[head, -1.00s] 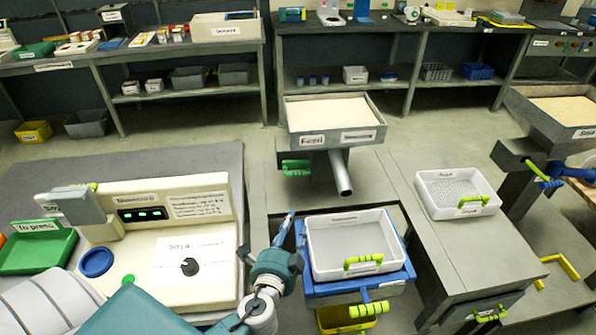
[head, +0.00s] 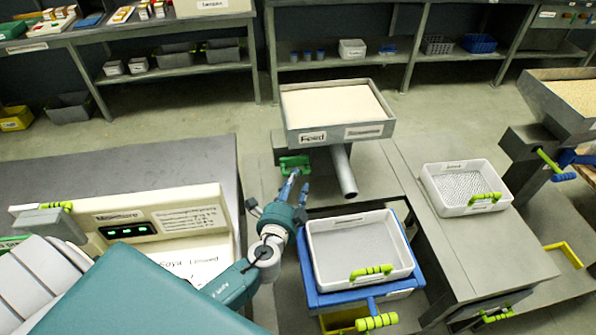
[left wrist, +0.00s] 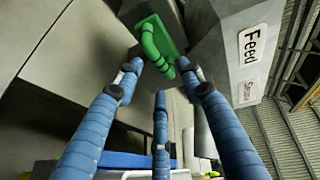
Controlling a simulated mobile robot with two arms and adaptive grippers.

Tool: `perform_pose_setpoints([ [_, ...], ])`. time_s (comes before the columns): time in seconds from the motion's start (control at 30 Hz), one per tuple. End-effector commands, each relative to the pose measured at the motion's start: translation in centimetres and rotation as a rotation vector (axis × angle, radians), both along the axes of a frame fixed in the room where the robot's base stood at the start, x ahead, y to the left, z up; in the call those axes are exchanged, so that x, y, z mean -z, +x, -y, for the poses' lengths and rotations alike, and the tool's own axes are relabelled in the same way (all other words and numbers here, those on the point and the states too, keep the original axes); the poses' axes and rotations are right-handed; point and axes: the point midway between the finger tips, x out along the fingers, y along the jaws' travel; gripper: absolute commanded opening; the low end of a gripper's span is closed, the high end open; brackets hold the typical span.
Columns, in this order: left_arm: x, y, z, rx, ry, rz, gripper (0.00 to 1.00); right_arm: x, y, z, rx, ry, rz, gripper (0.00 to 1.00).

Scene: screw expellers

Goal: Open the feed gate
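The feed hopper (head: 338,132) is a grey tray of pale material labelled "Feed". A green gate handle (head: 290,161) sits under its front left corner, beside a grey spout tube (head: 344,172). In the left wrist view the green handle (left wrist: 155,42) is a bent bar on a green plate, just beyond my fingertips. My left gripper (head: 293,184) is just below and in front of the handle. In the left wrist view its blue fingers (left wrist: 160,82) are spread with nothing between them. Contact with the handle cannot be made out. My right gripper is out of view.
A white tray (head: 314,252) with a lime handle sits in a blue frame right of my left arm. The moisture meter console (head: 170,222) stands to the left. Another white mesh tray (head: 435,200) is on the bench to the right.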

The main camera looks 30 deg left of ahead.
Motion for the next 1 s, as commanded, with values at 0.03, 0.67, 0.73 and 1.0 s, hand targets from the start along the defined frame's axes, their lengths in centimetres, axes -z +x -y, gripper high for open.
perform_pose_setpoints([
  [0.03, 0.0, 1.1, -0.3, 0.000, 0.002, 0.003, 0.39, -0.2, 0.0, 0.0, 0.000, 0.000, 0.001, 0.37],
  [0.67, 1.0, 5.0, -1.2, 0.001, 0.000, 0.000, 0.39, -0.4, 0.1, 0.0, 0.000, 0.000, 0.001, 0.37],
  [0.73, 1.0, 5.0, -1.2, 0.001, -0.001, 0.000, 0.29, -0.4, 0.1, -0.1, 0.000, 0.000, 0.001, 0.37],
  [1.0, 0.9, 5.0, -1.2, 0.000, -0.001, 0.000, 0.00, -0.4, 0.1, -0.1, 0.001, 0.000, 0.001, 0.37],
])
